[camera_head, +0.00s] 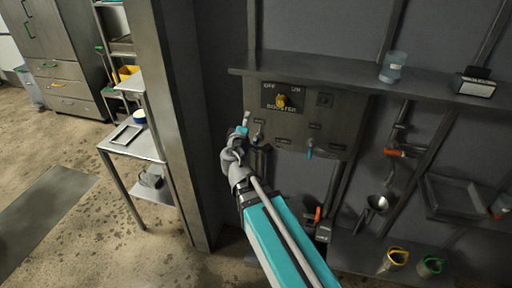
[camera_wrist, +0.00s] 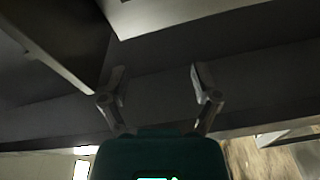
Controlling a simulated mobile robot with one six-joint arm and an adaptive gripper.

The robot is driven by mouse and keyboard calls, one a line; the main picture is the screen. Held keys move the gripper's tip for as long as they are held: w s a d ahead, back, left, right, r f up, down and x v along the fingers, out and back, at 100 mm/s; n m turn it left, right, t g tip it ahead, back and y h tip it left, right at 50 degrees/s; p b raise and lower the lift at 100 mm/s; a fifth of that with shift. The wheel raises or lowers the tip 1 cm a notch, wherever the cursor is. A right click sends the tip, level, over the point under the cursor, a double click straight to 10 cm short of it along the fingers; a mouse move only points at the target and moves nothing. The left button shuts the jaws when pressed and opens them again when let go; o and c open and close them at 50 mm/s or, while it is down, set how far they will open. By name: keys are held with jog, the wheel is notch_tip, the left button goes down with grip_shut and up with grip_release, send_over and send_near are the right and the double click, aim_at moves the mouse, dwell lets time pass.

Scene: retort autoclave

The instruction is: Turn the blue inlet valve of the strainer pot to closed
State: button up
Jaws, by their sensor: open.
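A small blue handle (camera_head: 309,150) points downward below the right part of the grey booster panel (camera_head: 290,130) in the head view. It is the only clearly blue valve-like handle I see; I cannot read its label or tell whether it is the strainer pot's inlet valve. My gripper (camera_head: 248,118) is in front of the panel's left edge, left of the blue handle and apart from it. In the wrist view my gripper (camera_wrist: 158,74) has its two fingers spread with nothing between them. No blue handle shows in the wrist view. The strainer pot is not clearly identifiable.
A shelf (camera_head: 350,82) juts out above the panel, holding a clear jar (camera_head: 393,67). An orange handle (camera_head: 395,152) sits on pipework at right. A grey pillar (camera_head: 170,120) and a side table (camera_head: 135,143) stand left. Yellow (camera_head: 395,258) and green (camera_head: 431,265) rimmed cups are lower right.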

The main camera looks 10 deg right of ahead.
jog(key=shift+f, duration=0.2)
jog(key=shift+c, duration=0.6)
jog(key=n+g+h+b, duration=0.1)
jog(key=n+h+b, duration=0.1)
jog(key=n+b, duration=1.75)
send_near(256, 143)
jog(key=s+a+f, duration=0.1)
jog(key=s+a, duration=0.1)
jog(key=shift+s+d+f, duration=0.1)
jog(key=shift+f, duration=0.1)
jog(key=x, duration=1.4)
jog(key=shift+s+r, duration=0.1)
jog(key=shift+r, duration=0.05)
grip_shut()
